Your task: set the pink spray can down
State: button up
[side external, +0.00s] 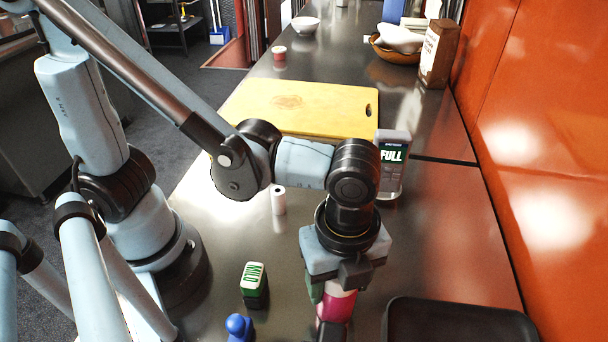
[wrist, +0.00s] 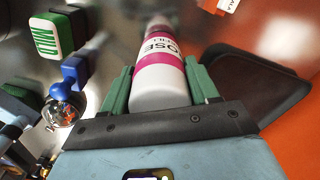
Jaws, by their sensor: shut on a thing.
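The pink spray can (side external: 338,306) is between the fingers of my gripper (side external: 331,296), low over the near part of the steel counter (side external: 425,230). In the wrist view the can (wrist: 161,88) shows a white body with a pink band and lettering. The green fingers of my gripper (wrist: 159,84) press on its two sides. The can's lower end is cut off in the side view, and I cannot tell whether it touches the counter.
A black tray (side external: 455,322) stands close right of the can. A green-and-white block (side external: 254,285) and a blue-topped item (side external: 238,326) stand left. Behind are a small white cylinder (side external: 278,201), a "FULL" device (side external: 392,170) and a yellow cutting board (side external: 300,112). An orange wall (side external: 540,150) bounds the right.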

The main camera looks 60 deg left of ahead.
jog(key=shift+f, duration=0.1)
jog(key=o, duration=1.2)
jog(key=shift+f, duration=0.1)
notch_tip(320, 180, up, 12)
jog(key=shift+r, duration=0.1)
jog(key=w+a+f+n+t, duration=0.2)
jog(key=w+a+n+t, duration=0.1)
jog(key=a+n, duration=0.7)
jog(key=w+a+f+n+t, duration=0.2)
jog(key=w+a+n+t, duration=0.2)
jog(key=a+n, duration=0.7)
jog(key=shift+w+a+n, duration=0.3)
jog(key=shift+w+a, duration=0.2)
jog(key=shift+w, duration=0.3)
